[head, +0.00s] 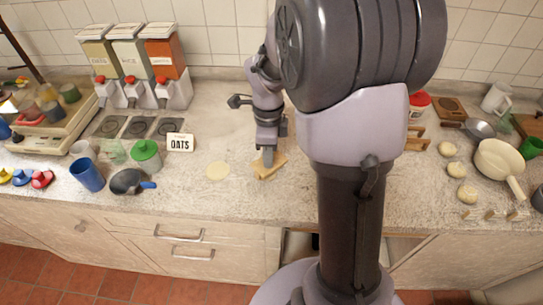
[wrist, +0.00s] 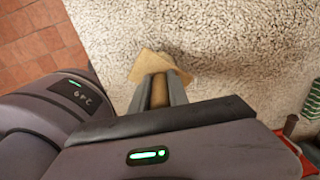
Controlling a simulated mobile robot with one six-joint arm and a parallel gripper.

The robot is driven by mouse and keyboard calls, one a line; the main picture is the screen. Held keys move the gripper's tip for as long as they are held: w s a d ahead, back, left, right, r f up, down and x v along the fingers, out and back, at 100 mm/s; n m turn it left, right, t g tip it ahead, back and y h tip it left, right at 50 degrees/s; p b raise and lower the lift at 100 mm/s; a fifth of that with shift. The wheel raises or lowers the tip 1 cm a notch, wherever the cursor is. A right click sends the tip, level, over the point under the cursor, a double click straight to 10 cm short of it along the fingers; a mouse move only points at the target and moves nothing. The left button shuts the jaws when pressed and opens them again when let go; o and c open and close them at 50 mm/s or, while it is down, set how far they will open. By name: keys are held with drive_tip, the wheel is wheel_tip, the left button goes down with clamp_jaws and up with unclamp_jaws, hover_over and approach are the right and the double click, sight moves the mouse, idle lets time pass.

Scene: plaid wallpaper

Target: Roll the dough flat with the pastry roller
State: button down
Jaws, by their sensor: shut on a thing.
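My gripper (head: 268,152) points down over the counter, left of my column. In the wrist view my gripper (wrist: 159,88) is shut on a brown, rounded wooden piece (wrist: 159,92), which looks like the handle of the pastry roller. A light wooden part (head: 271,167) shows under the fingers in the head view; whether it is the roller's head or a separate rest, I cannot tell. It lies at or just above the counter. The dough (head: 217,170), a pale round disc, lies on the counter a little left of the gripper, apart from it. The wrist view does not show it.
Counter around the disc is clear.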

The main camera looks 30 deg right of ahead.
drive_tip(key=shift+w+a+f, duration=0.1)
drive_tip(key=shift+w+a, duration=0.1)
drive_tip(key=shift+w, duration=1.2)
drive_tip(key=shift+s+d+f+b, duration=0.15)
drive_tip(key=shift+s+b, duration=0.1)
drive_tip(key=shift+s, duration=0.55)
drive_tip(key=shift+s+d+f+b, duration=0.1)
drive_tip(key=shift+s+b, duration=0.2)
drive_tip(key=shift+s, duration=0.5)
drive_tip(key=shift+s+d+f+b, duration=0.15)
drive_tip(key=shift+s+b, duration=0.1)
drive_tip(key=shift+s, duration=0.55)
drive_tip(key=shift+r, duration=0.1)
wheel_tip(320, 180, up, 7)
drive_tip(key=p, duration=0.5)
drive_tip(key=shift+w+p, duration=0.15)
drive_tip(key=shift+p, duration=0.2)
drive_tip(key=f+b, duration=0.1)
drive_tip(key=f, duration=0.1)
drive_tip(key=w+f+b, duration=0.1)
drive_tip(key=f+b, duration=0.1)
drive_tip(key=w+f+b, duration=0.1)
drive_tip(key=b, duration=0.1)
drive_tip(key=shift+a+f, duration=0.2)
drive_tip(key=shift+f, duration=0.2)
drive_tip(key=shift+w+f, duration=0.1)
drive_tip(key=shift+f, duration=0.05)
